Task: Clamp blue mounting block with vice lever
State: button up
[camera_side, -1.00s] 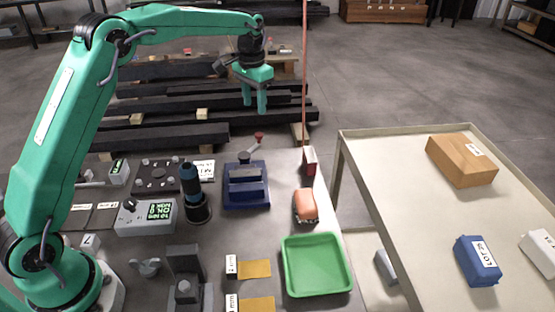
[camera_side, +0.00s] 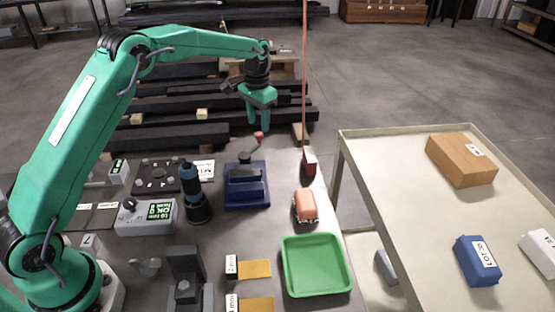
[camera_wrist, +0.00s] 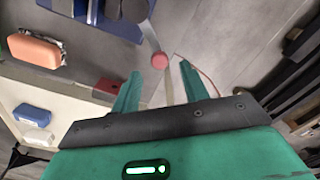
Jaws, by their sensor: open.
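The dark blue vice (camera_side: 246,196) with grey jaws stands at the back right of the bench, and part of it shows at the top of the wrist view (camera_wrist: 62,8). Its lever ends in a red knob (camera_side: 258,137), which points up and back; the knob also shows in the wrist view (camera_wrist: 160,61). My gripper (camera_side: 259,123) points down, open and empty, a little above the knob. In the wrist view the knob lies between the fingertips. I cannot tell whether a separate blue block sits between the jaws. A blue labelled block (camera_side: 477,261) lies on the side table.
An orange part (camera_side: 305,205) and a red box (camera_side: 309,162) are right of the vice. A green tray (camera_side: 348,265) is nearer the front. A dark cylinder (camera_side: 196,200) stands left of the vice. The side table (camera_side: 400,165) also carries a brown box (camera_side: 461,159).

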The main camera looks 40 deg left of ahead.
aim_at(259, 133)
jog(key=shift+f, duration=1.85)
grip_shut()
